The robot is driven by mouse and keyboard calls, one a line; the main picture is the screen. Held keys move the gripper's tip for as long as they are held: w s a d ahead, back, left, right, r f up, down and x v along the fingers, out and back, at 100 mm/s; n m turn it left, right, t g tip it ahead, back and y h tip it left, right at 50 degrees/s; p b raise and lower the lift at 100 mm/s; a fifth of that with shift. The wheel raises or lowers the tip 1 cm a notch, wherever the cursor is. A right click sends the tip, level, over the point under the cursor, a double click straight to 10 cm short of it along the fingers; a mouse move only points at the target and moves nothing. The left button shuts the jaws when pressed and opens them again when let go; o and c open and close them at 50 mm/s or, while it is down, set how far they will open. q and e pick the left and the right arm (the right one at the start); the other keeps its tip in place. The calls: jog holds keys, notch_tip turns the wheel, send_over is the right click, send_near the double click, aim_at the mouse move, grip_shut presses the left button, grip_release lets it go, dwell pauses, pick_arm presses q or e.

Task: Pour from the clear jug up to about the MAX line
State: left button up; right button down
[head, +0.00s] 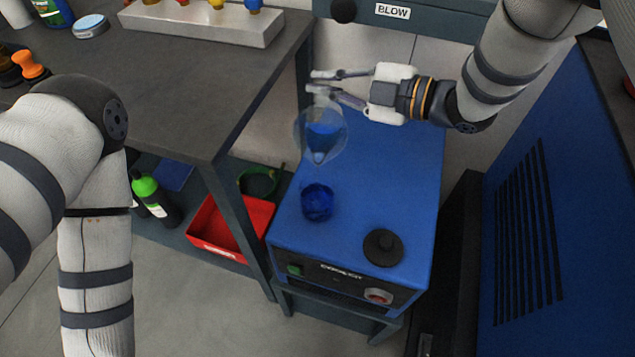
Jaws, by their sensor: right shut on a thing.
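My right gripper (325,82) is shut on the clear jug (335,145) near its top and holds it above the blue cooler unit (385,180). The jug holds blue liquid and looks tipped, its narrow end pointing down toward me. A dark blue round vessel or filler opening (317,202) is on the unit's top, just below the jug and apart from it. I cannot make out a stream between them, a MAX line or the level inside. A black round cap (382,248) lies on the unit's top near its front right. My left gripper is out of view; only my left arm shows.
A dark workbench (190,85) stands at the left, with a pale rack (200,27) at its back. A blue vented cabinet (530,220) stands at the right.

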aim_at(328, 112)
jog(key=shift+w+d+f+m+g, duration=0.15)
jog(key=shift+w+f+m+g, duration=0.25)
jog(key=shift+w+f+m, duration=0.45)
jog(key=shift+w+f+m+h+b, duration=0.3)
jog(key=shift+w+f+m+b, duration=0.1)
jog(key=shift+f+m, duration=0.3)
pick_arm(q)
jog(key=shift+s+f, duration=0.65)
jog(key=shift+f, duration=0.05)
pick_arm(e)
jog(key=shift+r, duration=0.2)
